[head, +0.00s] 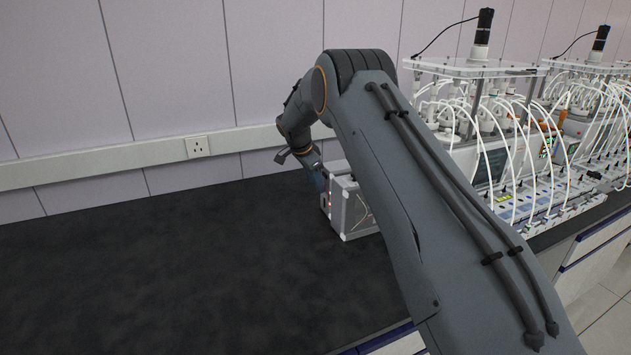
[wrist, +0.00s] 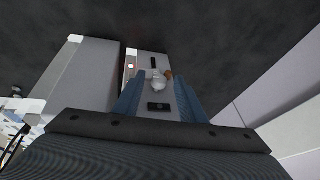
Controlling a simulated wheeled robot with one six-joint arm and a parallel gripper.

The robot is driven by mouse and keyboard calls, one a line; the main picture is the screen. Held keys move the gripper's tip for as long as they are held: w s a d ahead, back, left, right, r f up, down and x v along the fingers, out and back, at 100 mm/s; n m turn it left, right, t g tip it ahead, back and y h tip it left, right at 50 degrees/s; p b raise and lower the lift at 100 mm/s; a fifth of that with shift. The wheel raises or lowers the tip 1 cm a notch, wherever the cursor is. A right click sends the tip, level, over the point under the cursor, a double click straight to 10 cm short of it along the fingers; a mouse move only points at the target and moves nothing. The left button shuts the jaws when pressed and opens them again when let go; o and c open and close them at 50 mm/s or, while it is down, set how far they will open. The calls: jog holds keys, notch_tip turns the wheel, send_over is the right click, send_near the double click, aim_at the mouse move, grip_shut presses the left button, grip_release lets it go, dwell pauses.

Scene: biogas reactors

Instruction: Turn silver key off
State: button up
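A silver key (wrist: 157,80) sits on the light front panel of a grey box (wrist: 85,78) in the wrist view. My gripper (wrist: 159,79) has its two blue fingers, one on each side of the key, with a small gap showing to each. The gripper looks open. In the head view the same box (head: 358,212) stands on the dark bench, and my gripper (head: 317,181) is at its left face. The key is hidden there.
The dark bench top (head: 150,270) is clear to the left. A white wall rail with a socket (head: 197,147) runs behind. Reactors with many white tubes (head: 490,140) stand to the right.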

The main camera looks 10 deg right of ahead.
grip_shut()
jog(key=b, duration=0.2)
jog(key=shift+w+f+b, duration=0.15)
jog(key=shift+w+b, duration=0.05)
jog(key=shift+b, duration=0.1)
jog(key=g+b, duration=0.1)
jog(key=b, duration=0.2)
jog(key=g+b, duration=0.1)
jog(key=b, duration=0.2)
jog(key=shift+w+h, duration=0.3)
jog(key=g+b, duration=0.1)
jog(key=b, duration=0.5)
jog(key=shift+w+n, duration=0.3)
jog(key=b, duration=0.4)
jog(key=shift+s+g+b, duration=0.1)
jog(key=shift+g+b, duration=0.2)
jog(key=shift+g, duration=0.1)
jog(key=shift+s+a+b, duration=0.2)
jog(key=shift+s+b, duration=0.05)
jog(key=shift+b, duration=0.3)
